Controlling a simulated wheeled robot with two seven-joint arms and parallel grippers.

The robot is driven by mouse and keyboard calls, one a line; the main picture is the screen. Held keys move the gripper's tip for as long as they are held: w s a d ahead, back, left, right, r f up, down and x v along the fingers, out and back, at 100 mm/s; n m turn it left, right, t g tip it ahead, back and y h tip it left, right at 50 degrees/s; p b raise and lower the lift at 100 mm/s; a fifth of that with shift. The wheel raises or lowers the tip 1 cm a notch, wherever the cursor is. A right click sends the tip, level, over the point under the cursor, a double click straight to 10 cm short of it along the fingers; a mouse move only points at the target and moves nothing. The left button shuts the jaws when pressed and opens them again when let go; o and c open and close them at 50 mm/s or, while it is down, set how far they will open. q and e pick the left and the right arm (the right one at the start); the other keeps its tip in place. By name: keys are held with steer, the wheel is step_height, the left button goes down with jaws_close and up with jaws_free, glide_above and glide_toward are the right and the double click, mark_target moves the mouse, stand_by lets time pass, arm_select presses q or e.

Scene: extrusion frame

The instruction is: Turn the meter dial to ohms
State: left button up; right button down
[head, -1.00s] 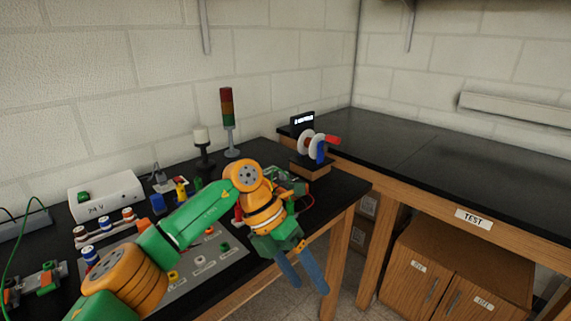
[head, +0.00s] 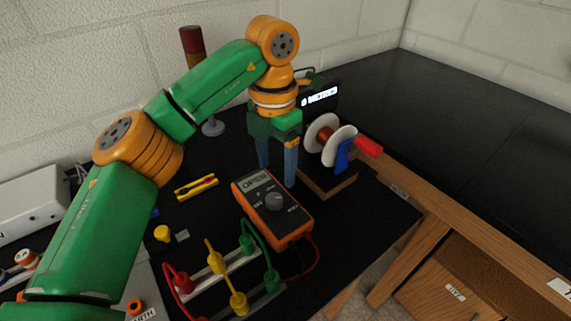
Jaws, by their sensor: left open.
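The meter (head: 292,228) is an orange and black box lying face up on the black bench, with a lit display (head: 256,181) at its far end. Its round grey dial (head: 275,202) is in the middle of the face, with small white labels around it. I cannot tell for certain which label the dial points to. My left gripper (head: 277,176) points down with its blue fingers apart. In the picture its fingertips are just beyond the dial, near the display end. I see nothing between them, and contact with the meter cannot be made out. My right gripper is out of view.
A wire spool (head: 325,140) on a wooden block stands right of the gripper. Coloured leads (head: 215,258) in a rack lie left of the meter. The bench edge is close on the right.

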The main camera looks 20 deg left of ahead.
mark_target(274, 198)
arm_select(q)
steer(key=s+f, duration=0.1)
steer(key=f, duration=0.1)
steer(key=s+f, duration=0.2)
steer(key=shift+s, duration=0.1)
steer(key=shift+w+f+p, duration=0.3)
steer(key=shift+w+f, duration=0.05)
steer(key=shift+f, duration=0.45)
steer(key=shift+w+f, duration=0.1)
steer(key=shift+w, duration=0.15)
steer(key=shift+s, duration=0.2)
steer(key=c, duration=0.6)
steer(key=shift+w, duration=0.1)
jaws_close()
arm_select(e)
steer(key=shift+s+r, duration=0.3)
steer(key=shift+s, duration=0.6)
